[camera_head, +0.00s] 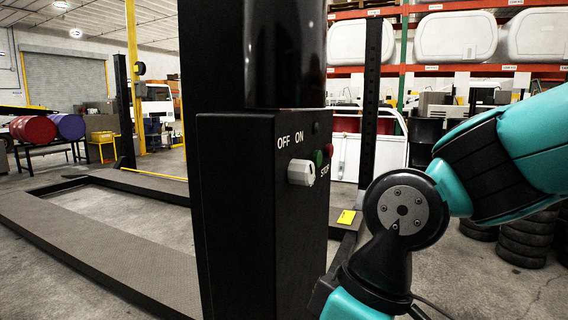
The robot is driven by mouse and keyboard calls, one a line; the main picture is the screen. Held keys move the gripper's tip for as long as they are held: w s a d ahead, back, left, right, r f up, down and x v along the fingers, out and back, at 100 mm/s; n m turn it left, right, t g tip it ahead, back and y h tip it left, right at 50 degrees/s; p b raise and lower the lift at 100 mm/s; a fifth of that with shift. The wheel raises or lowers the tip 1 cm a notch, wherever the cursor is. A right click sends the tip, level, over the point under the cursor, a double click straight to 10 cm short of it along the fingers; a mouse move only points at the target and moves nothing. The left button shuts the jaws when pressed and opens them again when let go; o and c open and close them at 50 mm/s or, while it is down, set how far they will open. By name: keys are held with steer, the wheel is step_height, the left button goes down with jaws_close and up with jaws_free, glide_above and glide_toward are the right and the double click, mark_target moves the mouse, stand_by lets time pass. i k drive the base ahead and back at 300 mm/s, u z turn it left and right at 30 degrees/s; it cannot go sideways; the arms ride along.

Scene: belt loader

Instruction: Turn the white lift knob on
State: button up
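The white lift knob (300,172) sits on the front of a black control box (232,220), under the printed words OFF and ON. Its pointer direction is too small to tell for sure. A green button (318,158) and a red button (328,150) are to its right, near the word STOP. My teal and black arm fills the right side, and one of its joints is to the right of and below the knob. My gripper does not show, and nothing covers the knob.
The box stands on a black lift column (218,60). The flat lift frame (110,255) lies on the floor to the left. A yellow tag (346,217) is right of the box. Racks with white tanks (450,38) and stacked tires (525,235) stand behind my arm.

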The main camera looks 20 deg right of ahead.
mark_target(301, 172)
steer(key=i, duration=0.2)
steer(key=u, duration=0.95)
steer(key=k, duration=0.75)
steer(key=z, duration=1.2)
